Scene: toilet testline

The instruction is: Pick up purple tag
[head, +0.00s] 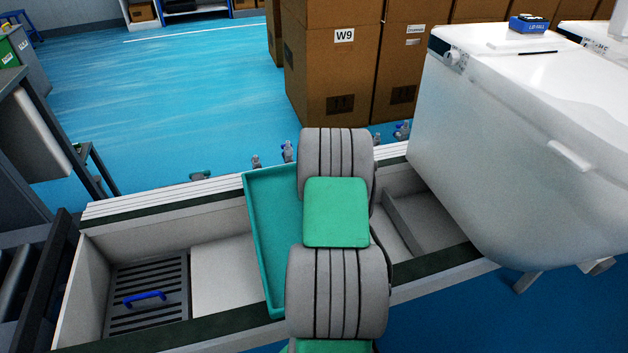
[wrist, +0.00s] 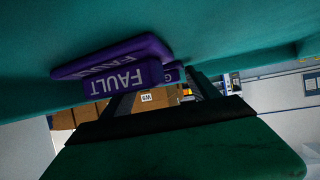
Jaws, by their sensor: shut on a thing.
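A purple tag (wrist: 125,78) with white "FAULT" lettering shows upside down in the wrist view, against a teal surface. It has a flat purple slab and a raised lettered face. My gripper (wrist: 164,82) is shut on the purple tag, with its dark fingers apart around it. The left finger is partly hidden behind the lettered face. A second purple piece with a partly seen letter (wrist: 173,73) shows between the fingers; I cannot tell whether it is a separate tag. In the head view my arm hides the tag and gripper.
A teal tray (head: 262,220) lies across the grey bench, partly behind my arm. A slotted plate with a blue handle (head: 145,298) is at left. A large white toilet-like unit (head: 500,130) stands close at right. Cardboard boxes (head: 335,70) stand behind; blue floor is open at left.

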